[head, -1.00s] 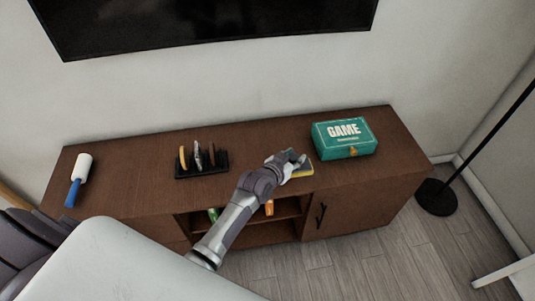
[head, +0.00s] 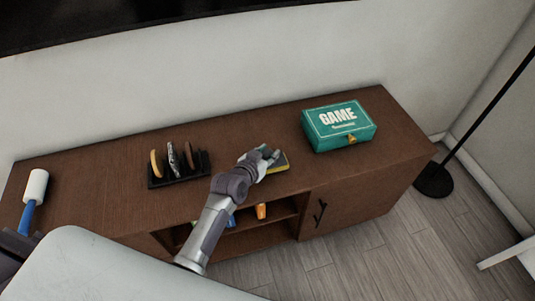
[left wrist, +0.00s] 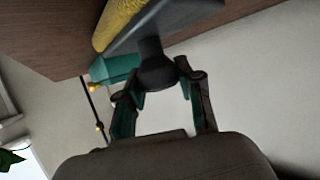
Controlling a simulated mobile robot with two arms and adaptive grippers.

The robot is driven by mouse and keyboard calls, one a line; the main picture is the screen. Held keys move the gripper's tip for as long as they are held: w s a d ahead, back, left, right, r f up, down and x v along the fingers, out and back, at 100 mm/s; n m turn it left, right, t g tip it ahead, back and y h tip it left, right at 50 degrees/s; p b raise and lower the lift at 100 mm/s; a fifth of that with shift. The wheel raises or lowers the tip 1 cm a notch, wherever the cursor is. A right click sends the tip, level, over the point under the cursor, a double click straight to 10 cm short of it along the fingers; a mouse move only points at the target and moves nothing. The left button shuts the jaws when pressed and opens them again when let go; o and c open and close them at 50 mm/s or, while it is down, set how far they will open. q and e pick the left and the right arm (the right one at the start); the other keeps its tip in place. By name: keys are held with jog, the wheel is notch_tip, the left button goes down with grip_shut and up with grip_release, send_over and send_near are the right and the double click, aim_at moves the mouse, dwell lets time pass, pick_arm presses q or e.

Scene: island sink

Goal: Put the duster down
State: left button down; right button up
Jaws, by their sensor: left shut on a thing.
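The duster (head: 278,163), yellow and grey, is at the top of the brown cabinet (head: 236,180), left of the game box. My left gripper (head: 268,153) is over it and covers part of it. In the left wrist view the duster (left wrist: 172,18) has a yellow padded edge, a grey plate and a dark knob. The left gripper (left wrist: 155,80) has its fingers on either side of that knob and is shut on it. I cannot tell whether the duster touches the cabinet top. My right gripper is not in view.
A green game box (head: 339,126) stands to the right. A black rack (head: 180,170) with several upright items is to the left. A white roller with a blue handle (head: 35,188) lies at the far left. Bare wood lies between them. A lamp stand (head: 434,180) is right of the cabinet.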

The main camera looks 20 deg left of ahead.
pick_arm(q)
jog(key=shift+s, duration=0.1)
jog(key=c, duration=1)
grip_release()
jog(key=shift+f, duration=0.1)
jog(key=shift+c, duration=0.2)
jog(key=o, duration=0.3)
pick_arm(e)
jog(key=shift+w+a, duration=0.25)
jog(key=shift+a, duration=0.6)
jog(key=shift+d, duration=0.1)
pick_arm(q)
jog(key=shift+s+r, duration=0.2)
jog(key=shift+r, duration=0.05)
jog(key=p+v, duration=0.1)
jog(key=v, duration=1)
jog(key=shift+s, duration=0.25)
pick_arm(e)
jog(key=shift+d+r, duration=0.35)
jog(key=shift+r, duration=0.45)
